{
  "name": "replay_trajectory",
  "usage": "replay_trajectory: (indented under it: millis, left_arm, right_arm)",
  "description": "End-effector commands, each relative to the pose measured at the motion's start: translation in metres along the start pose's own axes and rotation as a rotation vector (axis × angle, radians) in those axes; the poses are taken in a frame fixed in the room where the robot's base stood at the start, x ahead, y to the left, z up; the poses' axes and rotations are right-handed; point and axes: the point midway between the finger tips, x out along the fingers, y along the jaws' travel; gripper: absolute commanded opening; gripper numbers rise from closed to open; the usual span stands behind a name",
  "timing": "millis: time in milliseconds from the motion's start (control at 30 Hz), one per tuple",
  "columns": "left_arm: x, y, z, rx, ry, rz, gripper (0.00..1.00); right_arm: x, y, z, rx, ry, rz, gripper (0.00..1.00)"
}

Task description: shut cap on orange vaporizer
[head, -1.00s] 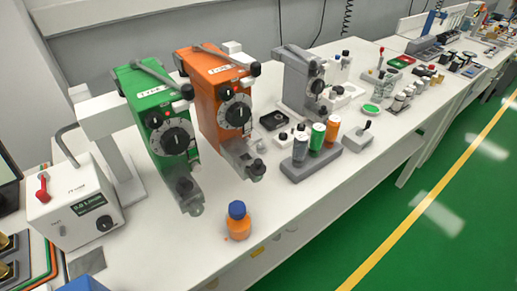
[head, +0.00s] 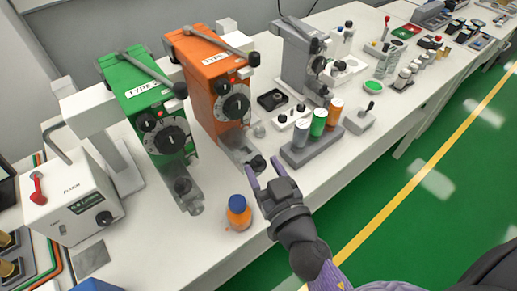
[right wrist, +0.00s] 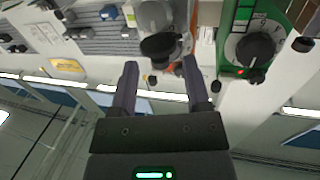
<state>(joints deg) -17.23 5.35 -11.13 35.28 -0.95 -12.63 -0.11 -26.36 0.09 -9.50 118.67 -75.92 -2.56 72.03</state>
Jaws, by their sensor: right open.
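The orange vaporizer (head: 202,75) stands on the white bench in the head view, with a black dial and a lever on top. At its low front is a grey filler block (head: 238,143) with a dark round knob (head: 258,163); I cannot tell how its cap sits. My right gripper (head: 262,168) is open and empty by that knob. In the right wrist view, a dark knob (right wrist: 160,46) below a grey part shows just beyond and between the open fingertips (right wrist: 160,66); contact cannot be told. My left gripper is out of view.
The green vaporizer (head: 138,88) stands to the left. An orange bottle with a blue cap (head: 238,214) stands near the bench's front edge. A grey rack (head: 308,152) with several bottles is to the right. A white box (head: 72,205) stands far left.

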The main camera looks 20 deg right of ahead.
Motion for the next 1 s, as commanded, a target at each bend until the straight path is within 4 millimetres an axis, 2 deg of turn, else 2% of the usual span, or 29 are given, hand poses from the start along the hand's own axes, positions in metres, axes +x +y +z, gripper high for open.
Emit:
replay_trajectory:
  millis: [100,200,533,800,833,1000]
  left_arm:
    - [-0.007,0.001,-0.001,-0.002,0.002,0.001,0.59]
    - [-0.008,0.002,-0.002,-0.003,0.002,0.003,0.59]
    - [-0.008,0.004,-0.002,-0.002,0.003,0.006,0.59]
    - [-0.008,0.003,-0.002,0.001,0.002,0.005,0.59]
    - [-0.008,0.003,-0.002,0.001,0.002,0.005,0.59]
    - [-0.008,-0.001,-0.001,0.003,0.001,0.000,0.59]
  right_arm:
    - [0.017,0.000,-0.002,0.000,0.001,-0.001,0.61]
    - [0.025,0.000,0.000,0.000,0.000,0.000,0.61]
    - [0.030,0.000,0.001,0.001,-0.002,0.000,0.61]
    - [0.029,0.000,0.001,0.001,-0.002,0.000,0.04]
    - [0.029,0.000,0.001,0.001,-0.002,0.000,0.00]
    - [0.029,0.000,0.001,0.001,-0.002,0.000,0.00]
